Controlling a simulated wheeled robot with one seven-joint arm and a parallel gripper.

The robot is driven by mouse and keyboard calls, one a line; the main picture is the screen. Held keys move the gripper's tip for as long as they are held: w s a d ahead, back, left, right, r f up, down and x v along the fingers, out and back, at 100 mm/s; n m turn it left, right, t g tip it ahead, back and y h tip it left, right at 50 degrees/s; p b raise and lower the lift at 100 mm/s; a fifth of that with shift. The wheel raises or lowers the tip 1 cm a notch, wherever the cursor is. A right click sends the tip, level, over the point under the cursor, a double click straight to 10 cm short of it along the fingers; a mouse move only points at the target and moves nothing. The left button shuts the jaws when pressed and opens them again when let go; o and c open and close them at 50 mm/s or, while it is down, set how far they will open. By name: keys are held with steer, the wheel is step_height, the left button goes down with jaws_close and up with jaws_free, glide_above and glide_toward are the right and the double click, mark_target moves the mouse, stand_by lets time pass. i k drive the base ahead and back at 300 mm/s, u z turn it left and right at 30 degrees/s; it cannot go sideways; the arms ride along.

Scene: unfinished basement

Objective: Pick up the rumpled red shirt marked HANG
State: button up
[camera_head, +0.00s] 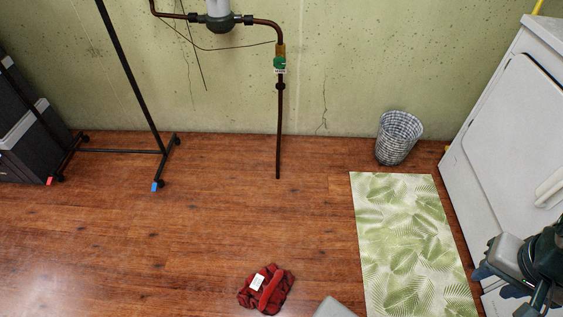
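The rumpled red shirt (271,292) lies in a small heap on the wooden floor, near the bottom of the head view, left of centre. A white tag lies on its upper left part; its lettering is too small to read. My gripper (508,284) appears among the dark and grey arm parts at the lower right edge, in front of the white appliance. It is well to the right of the shirt and apart from it. Its fingers are not clear enough to tell open from shut.
A green leaf-patterned mat (405,235) lies right of the shirt. A black wheeled rack (130,75) and dark bins (30,140) are at left.

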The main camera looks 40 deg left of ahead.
mark_target(269, 287)
steer(key=u, duration=2.2)
steer(key=k, duration=0.5)
steer(key=u, duration=1.25)
steer(key=i, duration=1.1)
steer(key=z, duration=2.25)
